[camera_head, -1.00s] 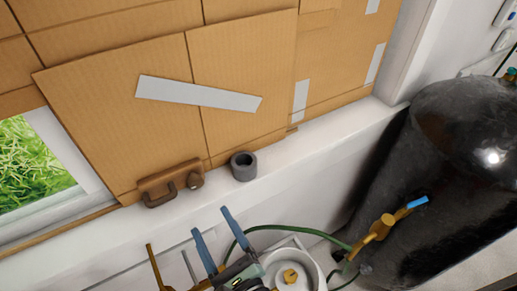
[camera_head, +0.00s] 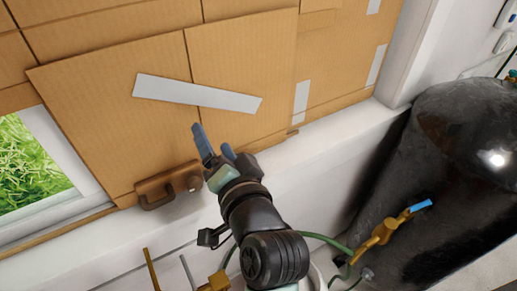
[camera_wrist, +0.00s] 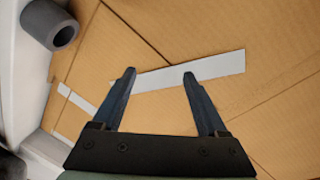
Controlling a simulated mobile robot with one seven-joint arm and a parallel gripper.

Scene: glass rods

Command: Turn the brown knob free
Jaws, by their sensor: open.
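My gripper (camera_head: 212,140) is raised in front of the cardboard, above and to the right of the knob. Its two blue-grey fingers are open and empty. In the wrist view my gripper (camera_wrist: 159,73) faces the cardboard and a white tape strip (camera_wrist: 185,75).
White sill (camera_head: 300,150) runs right of the arm. A dark tank (camera_head: 440,160) with a brass valve (camera_head: 381,234) and green hose stands at right. An uncovered window part (camera_head: 35,160) is at left.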

